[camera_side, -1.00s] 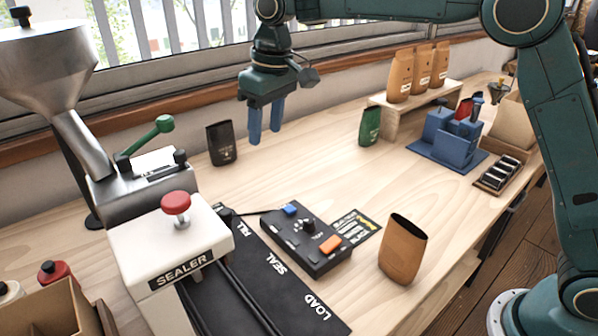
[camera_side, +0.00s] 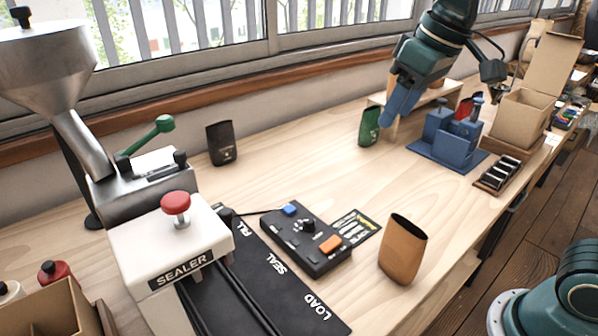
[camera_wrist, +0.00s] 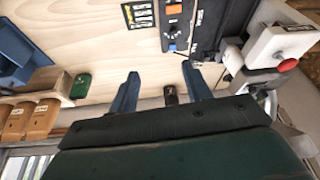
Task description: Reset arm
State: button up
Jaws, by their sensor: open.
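My gripper (camera_side: 398,104) is at the upper right in the side view, raised in front of the small wooden shelf, with its blue fingers pointing down and left. In the wrist view its two blue fingers (camera_wrist: 164,92) are spread apart with nothing between them but the view of a dark pouch (camera_wrist: 170,95) farther off. The dark pouch (camera_side: 221,143) stands upright by the wall. A green pouch (camera_side: 370,127) stands just left of the fingers. An open brown pouch (camera_side: 402,250) stands at the front of the table.
A white sealer (camera_side: 170,245) with a red knob and a metal hopper (camera_side: 50,65) stand at the left. A black control box (camera_side: 305,240) lies in the middle. A blue holder (camera_side: 450,140), a dark tray (camera_side: 497,174) and a cardboard box (camera_side: 520,115) are at the right.

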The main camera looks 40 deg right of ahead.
jog(key=s+d+f+t, duration=0.1)
jog(key=s+d+f, duration=0.1)
jog(key=s, duration=0.5)
jog(key=s+d+f+m, duration=0.1)
jog(key=s+d+f, duration=0.2)
jog(key=s, duration=0.4)
jog(key=shift+s+f+m+t+h, duration=0.3)
jog(key=shift+f+t+h, duration=0.1)
jog(key=shift+f, duration=0.4)
